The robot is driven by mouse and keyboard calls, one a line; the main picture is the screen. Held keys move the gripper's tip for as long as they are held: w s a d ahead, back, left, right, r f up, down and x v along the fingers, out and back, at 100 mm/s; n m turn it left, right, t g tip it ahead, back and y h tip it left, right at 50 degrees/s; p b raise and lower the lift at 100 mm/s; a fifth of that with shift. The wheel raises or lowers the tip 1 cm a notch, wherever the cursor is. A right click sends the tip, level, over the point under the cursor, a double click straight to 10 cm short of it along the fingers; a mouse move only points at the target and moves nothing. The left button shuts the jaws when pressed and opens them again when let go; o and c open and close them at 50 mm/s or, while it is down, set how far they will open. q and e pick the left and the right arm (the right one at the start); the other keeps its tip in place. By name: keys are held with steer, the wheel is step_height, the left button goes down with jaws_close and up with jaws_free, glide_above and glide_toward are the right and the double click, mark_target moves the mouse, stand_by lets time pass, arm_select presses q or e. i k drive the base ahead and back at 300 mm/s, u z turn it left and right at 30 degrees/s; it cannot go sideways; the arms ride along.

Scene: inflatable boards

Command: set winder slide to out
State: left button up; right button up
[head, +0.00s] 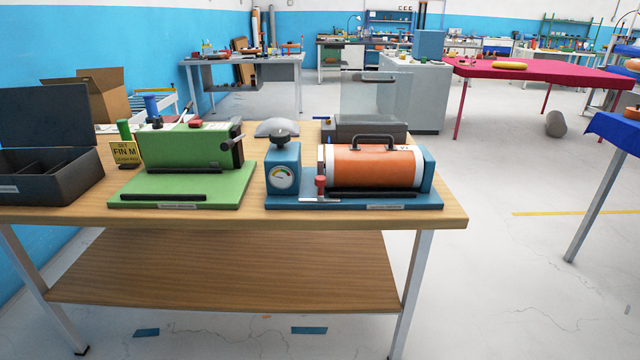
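A green machine (185,148) stands on a green base plate (222,192) at the middle left of the wooden table. It has a crank handle (232,141) on its right side, a red part on top and a black bar (164,198) along the front of its base. To its right, a blue machine (283,172) with a round gauge carries an orange cylinder (368,168). A red knob (320,183) stands at its front, beside a dark bar. I cannot tell which part is the winder slide, as the labels are too small to read. Neither gripper is in view.
The wooden table (455,211) has a lower shelf (230,275). An open black box (50,180) is at its left end, beside a yellow sign (126,153). A clear-lidded dark case (365,128) is behind the orange cylinder.

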mark_target(320, 180)
steer(key=u, duration=0.95)
steer(key=k, duration=0.1)
steer(key=z, duration=2.05)
steer(key=i, duration=0.75)
steer(key=u, duration=0.15)
